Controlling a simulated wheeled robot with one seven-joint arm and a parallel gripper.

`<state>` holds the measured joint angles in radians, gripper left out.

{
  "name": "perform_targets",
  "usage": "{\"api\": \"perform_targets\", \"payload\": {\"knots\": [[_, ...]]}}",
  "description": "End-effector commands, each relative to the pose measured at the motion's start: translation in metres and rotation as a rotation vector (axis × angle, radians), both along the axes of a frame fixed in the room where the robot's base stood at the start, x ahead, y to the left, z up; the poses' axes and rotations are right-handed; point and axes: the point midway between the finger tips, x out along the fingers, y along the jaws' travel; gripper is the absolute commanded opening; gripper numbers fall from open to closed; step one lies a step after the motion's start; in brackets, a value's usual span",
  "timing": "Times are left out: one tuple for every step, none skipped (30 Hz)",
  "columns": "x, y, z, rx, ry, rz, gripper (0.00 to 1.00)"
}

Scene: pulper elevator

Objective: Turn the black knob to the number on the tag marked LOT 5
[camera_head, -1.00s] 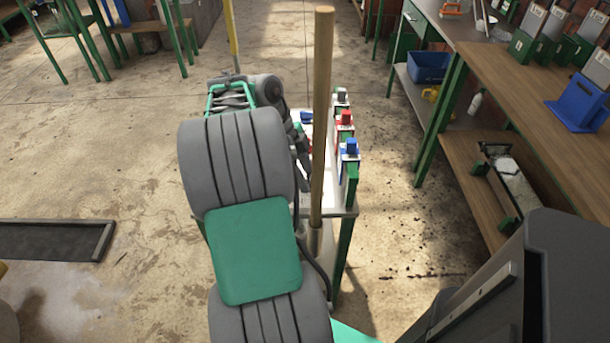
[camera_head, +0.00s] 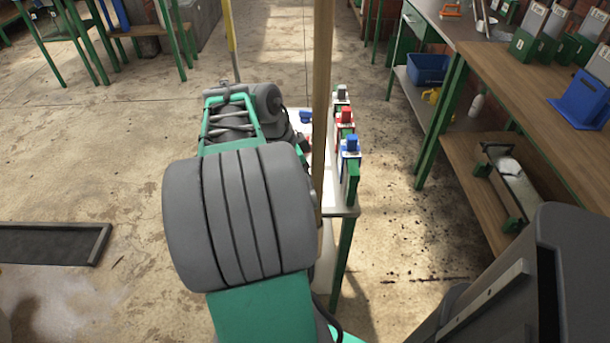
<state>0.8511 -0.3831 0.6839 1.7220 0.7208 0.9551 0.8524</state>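A narrow white-topped table with green legs (camera_head: 342,255) stands ahead, partly covered by my arm. Along its right edge is a row of small upright units with coloured tops: a dark grey or black one (camera_head: 342,92) farthest, a red one (camera_head: 346,114) in the middle and a blue one (camera_head: 351,144) nearest. I cannot tell whether the dark top is the black knob. No tag reading LOT 5 is legible. My arm reaches over the table's left side; my gripper is hidden behind the arm links.
A wooden pole (camera_head: 322,110) stands upright in front of the table. At right, a wooden bench (camera_head: 530,90) carries a blue holder (camera_head: 582,100) and green tagged holders (camera_head: 525,45). A blue bin (camera_head: 428,68) sits on a shelf. Floor between table and bench is clear.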

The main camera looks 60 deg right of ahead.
Motion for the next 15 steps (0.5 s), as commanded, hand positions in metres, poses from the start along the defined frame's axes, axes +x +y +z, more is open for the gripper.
{"api": "perform_targets", "payload": {"knots": [[-0.0004, 0.0002, 0.0000, 0.001, -0.001, 0.005, 0.01], [-0.0003, 0.0002, 0.0001, 0.000, 0.000, 0.008, 0.01], [-0.0003, 0.0001, 0.0003, 0.000, 0.000, 0.010, 0.01], [-0.0003, 0.0002, 0.0004, 0.000, 0.000, 0.011, 0.01], [-0.0002, 0.0001, 0.0004, 0.000, 0.000, 0.012, 0.01], [-0.0002, 0.0000, 0.0005, 0.000, 0.000, 0.012, 0.01], [-0.0002, 0.0000, 0.0005, 0.000, 0.000, 0.012, 0.01], [-0.0002, 0.0001, 0.0006, 0.000, 0.000, 0.012, 0.01], [-0.0002, 0.0001, 0.0006, 0.000, 0.000, 0.012, 0.01], [-0.0002, 0.0001, 0.0006, 0.000, 0.000, 0.012, 0.01], [-0.0002, 0.0001, 0.0006, 0.000, 0.000, 0.012, 0.01], [-0.0001, 0.0000, 0.0006, 0.000, 0.000, 0.012, 0.01], [-0.0001, 0.0000, 0.0006, -0.001, -0.001, 0.011, 0.01], [-0.0001, 0.0000, 0.0006, -0.001, -0.001, 0.011, 0.44], [-0.0001, 0.0000, 0.0006, -0.001, -0.001, 0.011, 0.47]]}}
